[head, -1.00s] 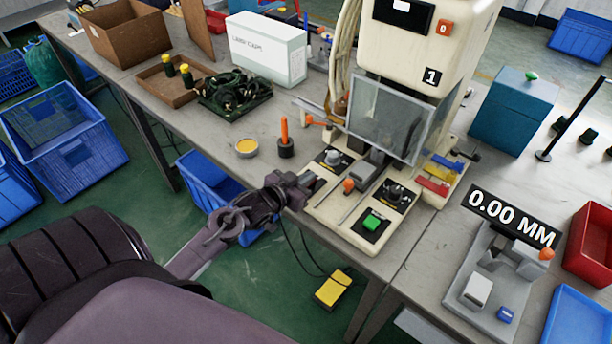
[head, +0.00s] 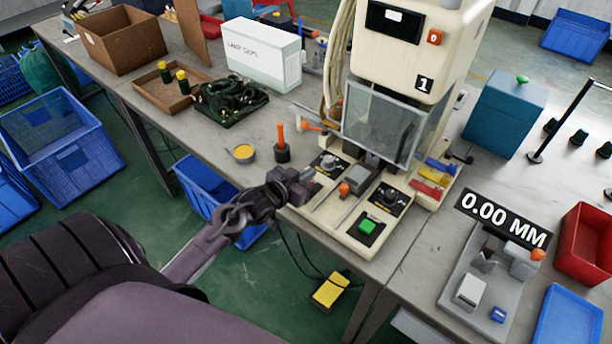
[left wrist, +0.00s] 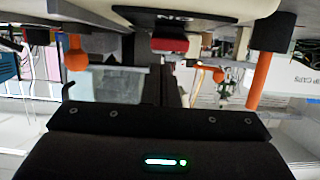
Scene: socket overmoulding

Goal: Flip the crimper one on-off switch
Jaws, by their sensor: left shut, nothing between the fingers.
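Crimper one is the cream machine with a "1" label (head: 424,84), standing on a cream base (head: 338,228). My left gripper (head: 309,181) is at the front left of that base, beside the panel with the grey knob (head: 329,161). In the left wrist view my left gripper's fingers (left wrist: 172,72) are shut and empty. A red block (left wrist: 170,43), probably the on-off switch, lies straight beyond the fingertips by a black plate (left wrist: 160,10). I cannot tell whether the fingertips touch it or which way it is set. My right gripper is not in view.
An orange-knobbed lever (head: 346,189) and a green button (head: 367,226) are right of the gripper. An orange-handled tool (head: 281,135) stands behind it, near a yellow tin (head: 243,153). A clear guard (head: 380,125) covers the press. Bare table lies left of the base.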

